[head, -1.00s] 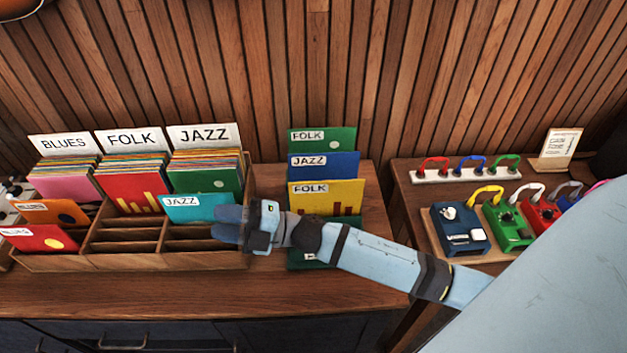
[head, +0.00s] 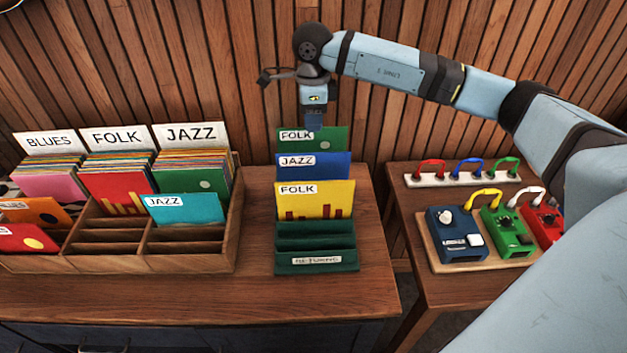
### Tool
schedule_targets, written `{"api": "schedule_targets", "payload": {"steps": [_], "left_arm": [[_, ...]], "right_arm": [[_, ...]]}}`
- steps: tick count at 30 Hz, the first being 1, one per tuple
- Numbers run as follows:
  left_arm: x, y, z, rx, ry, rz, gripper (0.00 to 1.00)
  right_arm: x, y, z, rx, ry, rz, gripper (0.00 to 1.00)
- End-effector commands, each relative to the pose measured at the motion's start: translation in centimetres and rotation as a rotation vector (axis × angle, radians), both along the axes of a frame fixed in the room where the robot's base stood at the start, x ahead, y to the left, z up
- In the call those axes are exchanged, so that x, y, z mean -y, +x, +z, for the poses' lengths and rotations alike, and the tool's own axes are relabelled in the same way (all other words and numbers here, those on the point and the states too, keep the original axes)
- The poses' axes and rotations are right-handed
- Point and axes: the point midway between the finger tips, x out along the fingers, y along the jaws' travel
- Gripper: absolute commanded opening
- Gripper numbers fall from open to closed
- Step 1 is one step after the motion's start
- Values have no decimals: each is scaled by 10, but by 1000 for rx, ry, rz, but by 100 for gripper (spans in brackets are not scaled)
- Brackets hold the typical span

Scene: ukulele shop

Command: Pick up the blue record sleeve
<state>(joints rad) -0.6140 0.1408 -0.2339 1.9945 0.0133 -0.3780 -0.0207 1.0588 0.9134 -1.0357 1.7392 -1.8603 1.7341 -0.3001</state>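The blue record sleeve (head: 328,167), labelled JAZZ, stands upright in the green returns rack (head: 318,256). It is between a green FOLK sleeve (head: 334,138) behind and a yellow FOLK sleeve (head: 328,198) in front, which hides its lower part. My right gripper (head: 313,119) points down at the top edge of the green FOLK sleeve, behind the blue one and apart from it. Its fingers show as one dark blue block, so I cannot tell whether they are parted or whether they touch the green sleeve. My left gripper is out of view.
A wooden record crate (head: 165,263) stands on the left, with filled BLUES, FOLK and JAZZ sections and a teal JAZZ sleeve (head: 188,209) in front. A side table on the right holds pedals (head: 458,232) and a cable strip (head: 462,178). A slatted wall is close behind the rack.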

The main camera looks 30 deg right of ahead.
Motion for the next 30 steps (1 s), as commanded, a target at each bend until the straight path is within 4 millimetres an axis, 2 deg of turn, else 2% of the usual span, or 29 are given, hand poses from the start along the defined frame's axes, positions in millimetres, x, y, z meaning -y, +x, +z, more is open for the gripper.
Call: {"api": "schedule_targets", "payload": {"steps": [6,9,17,24,30], "left_arm": [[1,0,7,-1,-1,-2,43],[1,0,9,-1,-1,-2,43],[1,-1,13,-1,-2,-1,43],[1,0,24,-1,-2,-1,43],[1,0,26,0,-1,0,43]], "right_arm": [[-1,-1,-44,-5,3,1,35],[-1,-1,-60,-3,4,1,35],[-1,-1,-80,-3,4,2,35],[1,-1,-116,-4,6,1,35],[1,-1,-127,-2,6,2,35]]}}
